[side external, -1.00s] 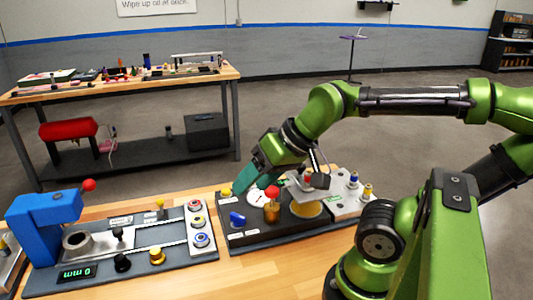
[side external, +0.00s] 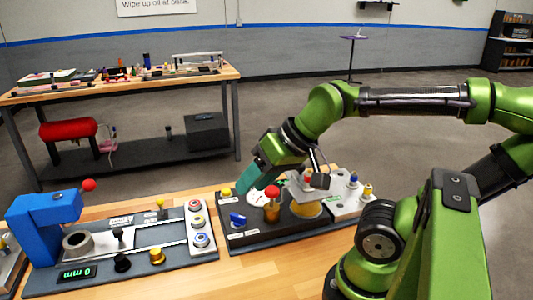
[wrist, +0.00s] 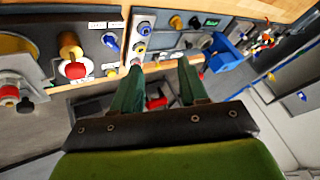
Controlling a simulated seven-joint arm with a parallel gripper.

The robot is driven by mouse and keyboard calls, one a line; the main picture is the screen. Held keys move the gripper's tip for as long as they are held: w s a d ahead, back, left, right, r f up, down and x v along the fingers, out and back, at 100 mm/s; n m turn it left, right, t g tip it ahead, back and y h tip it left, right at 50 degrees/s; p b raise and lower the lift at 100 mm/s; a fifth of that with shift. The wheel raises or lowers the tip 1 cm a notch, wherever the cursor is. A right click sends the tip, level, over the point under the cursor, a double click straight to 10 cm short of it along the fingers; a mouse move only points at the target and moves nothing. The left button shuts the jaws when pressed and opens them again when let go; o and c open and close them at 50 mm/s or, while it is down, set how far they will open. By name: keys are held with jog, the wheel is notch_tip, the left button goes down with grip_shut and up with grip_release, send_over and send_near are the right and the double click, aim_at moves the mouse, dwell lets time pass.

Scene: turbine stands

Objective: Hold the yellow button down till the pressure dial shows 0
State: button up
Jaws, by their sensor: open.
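The yellow button (side external: 226,191) is at the back left corner of the dark turbine stand (side external: 262,238).
A red-topped knob (side external: 272,192) and a blue handle (side external: 238,219) stand on the dark stand. To the left is another stand with a blue block (side external: 42,222) and a "0 mm" display (side external: 76,273). Bare wood (side external: 285,270) lies in front.

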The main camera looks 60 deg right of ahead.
grip_shut()
dwell(1.4)
